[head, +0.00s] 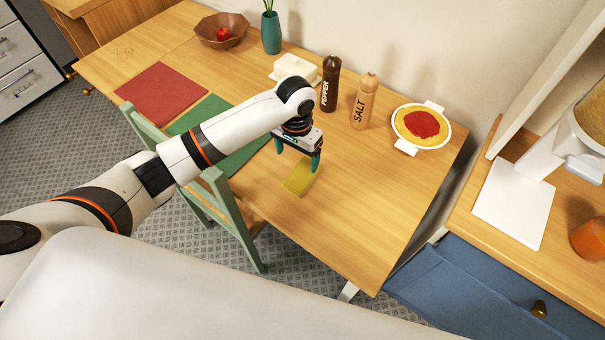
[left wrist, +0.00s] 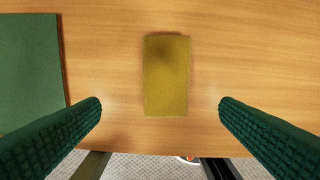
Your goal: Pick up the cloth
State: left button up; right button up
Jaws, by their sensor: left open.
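The cloth (head: 299,178) is a small yellow rectangle lying flat on the wooden table. It also shows in the left wrist view (left wrist: 166,78), upper middle, between the lines of the two fingers and apart from both. My left gripper (head: 298,160) is open and empty, pointing down above the cloth. Its green fingers show at both sides of the left wrist view (left wrist: 160,103). My right gripper is not in view.
Behind the gripper stand a pepper mill (head: 330,84), a salt mill (head: 365,101), a white butter dish (head: 296,68) and a dish of food (head: 421,126). Green (head: 238,148) and red (head: 161,92) mats lie left. A green chair (head: 228,205) stands at the front edge. Table right of the cloth is clear.

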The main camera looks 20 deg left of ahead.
aim_at(299, 178)
pick_arm(q)
notch_tip(299, 178, down, 3)
jog(key=f, duration=0.4)
jog(key=shift+s+d+f+p, duration=0.1)
jog(key=shift+s+d+p, duration=0.2)
jog(key=shift+s+p, duration=0.1)
jog(key=shift+f, duration=0.5)
jog(key=c, duration=1.1)
jog(key=shift+o, duration=0.2)
notch_tip(299, 178, up, 10)
